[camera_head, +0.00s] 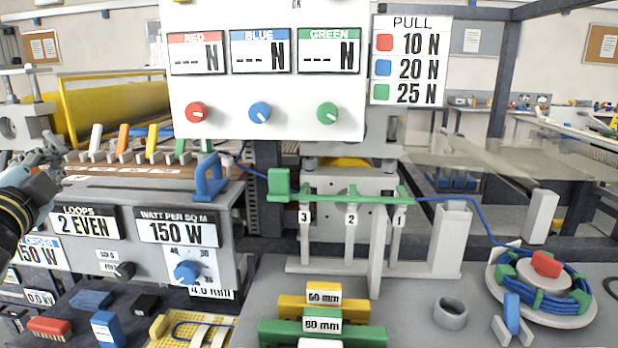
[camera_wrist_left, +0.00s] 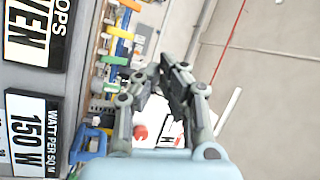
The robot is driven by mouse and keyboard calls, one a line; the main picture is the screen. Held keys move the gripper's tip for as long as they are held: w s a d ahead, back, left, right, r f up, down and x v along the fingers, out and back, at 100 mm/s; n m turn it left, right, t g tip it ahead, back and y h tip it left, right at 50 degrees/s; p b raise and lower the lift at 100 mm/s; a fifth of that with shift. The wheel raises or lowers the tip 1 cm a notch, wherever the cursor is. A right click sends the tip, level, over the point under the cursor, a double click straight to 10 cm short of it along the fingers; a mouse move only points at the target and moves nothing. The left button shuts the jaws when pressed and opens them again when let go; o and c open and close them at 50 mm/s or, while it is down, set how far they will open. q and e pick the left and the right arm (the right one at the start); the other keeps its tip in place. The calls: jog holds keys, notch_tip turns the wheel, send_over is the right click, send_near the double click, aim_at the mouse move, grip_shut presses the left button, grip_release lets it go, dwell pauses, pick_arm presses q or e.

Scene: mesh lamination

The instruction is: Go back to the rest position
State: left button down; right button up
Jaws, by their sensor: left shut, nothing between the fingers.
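My left gripper (camera_head: 48,152) is at the far left of the head view, beside the "2 EVEN" loops panel (camera_head: 84,222) and near the row of coloured handles (camera_head: 124,143). In the left wrist view the left gripper (camera_wrist_left: 172,82) has its fingers together with nothing between them. The handles and the "150 W" panel (camera_wrist_left: 32,135) lie to its left in that view. My right gripper does not show in either view.
A tension board with three knobs (camera_head: 260,112) stands at the centre. A green bar with posts (camera_head: 350,196) guides a blue cable to a reel (camera_head: 540,285) at right. Green and yellow blocks (camera_head: 322,326), a grey ring (camera_head: 451,313) and a yellow pegboard (camera_head: 192,331) lie in front.

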pick_arm(q)
jog(key=s+d+f+n+g, duration=0.3)
jog(key=s+f+n+g, duration=0.45)
jog(key=s+f, duration=0.75)
jog(key=s+d+f+n+g+h, duration=0.1)
jog(key=s+d+f+g+h, duration=0.25)
jog(key=s, duration=0.45)
jog(key=s+d+f+n+g+h, duration=0.1)
jog(key=s+d+f+g+h, duration=0.1)
jog(key=s+d+f+g, duration=0.45)
jog(key=s+a+f+b, duration=0.1)
jog(key=s+a+f, duration=0.15)
jog(key=f, duration=1.25)
jog(key=s+a+f+b, duration=0.1)
jog(key=s+a+f, duration=0.15)
jog(key=f, duration=1.15)
jog(key=s+f+b, duration=0.1)
jog(key=s+f, duration=1.3)
jog(key=s, duration=0.3)
jog(key=shift+f, duration=0.2)
